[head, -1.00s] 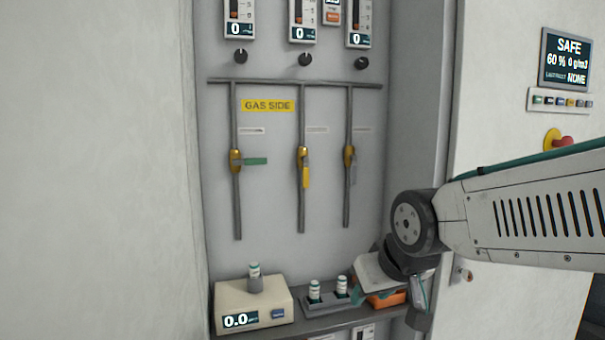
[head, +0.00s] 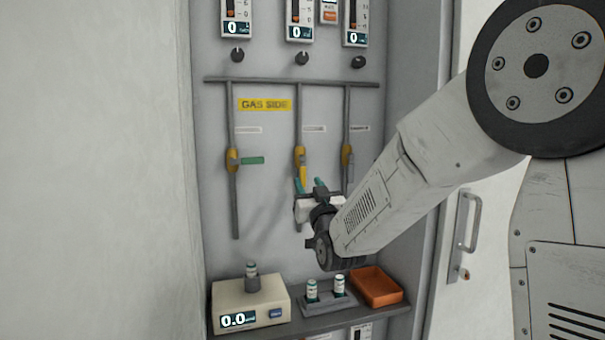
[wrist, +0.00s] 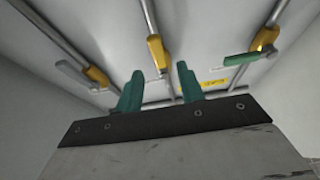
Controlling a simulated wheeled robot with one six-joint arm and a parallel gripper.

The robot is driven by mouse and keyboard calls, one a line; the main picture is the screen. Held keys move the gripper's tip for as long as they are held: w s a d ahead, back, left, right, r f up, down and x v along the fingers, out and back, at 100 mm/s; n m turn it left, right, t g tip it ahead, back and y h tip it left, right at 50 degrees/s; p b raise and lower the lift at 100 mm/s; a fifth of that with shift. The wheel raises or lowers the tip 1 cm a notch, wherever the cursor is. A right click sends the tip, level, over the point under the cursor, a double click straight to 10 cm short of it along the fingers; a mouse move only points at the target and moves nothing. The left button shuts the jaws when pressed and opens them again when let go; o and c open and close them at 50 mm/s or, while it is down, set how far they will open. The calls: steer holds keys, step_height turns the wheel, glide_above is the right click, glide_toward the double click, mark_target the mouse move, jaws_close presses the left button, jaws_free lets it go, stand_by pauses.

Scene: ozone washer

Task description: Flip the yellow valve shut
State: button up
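The yellow valve (head: 301,166) sits on the middle pipe, its yellow handle hanging down along the pipe. In the wrist view the yellow valve (wrist: 158,52) appears beyond and between my fingertips. My gripper (head: 309,186) is just below and in front of the handle, its two green fingers pointing up at the panel. In the wrist view my gripper (wrist: 160,88) is open, with a gap between the fingers and nothing held. I cannot tell whether a finger touches the handle.
The left pipe's valve has a green handle (head: 252,160) turned crosswise; the right pipe's grey handle (head: 350,166) hangs down close by. Below are a shelf with a beige device (head: 225,297), a vial rack (head: 325,306) and an orange tray (head: 377,286).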

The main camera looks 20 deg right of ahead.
mark_target(303, 173)
steer(key=x, duration=0.6)
steer(key=shift+w, duration=0.2)
steer(key=shift+c, duration=0.4)
jaws_close()
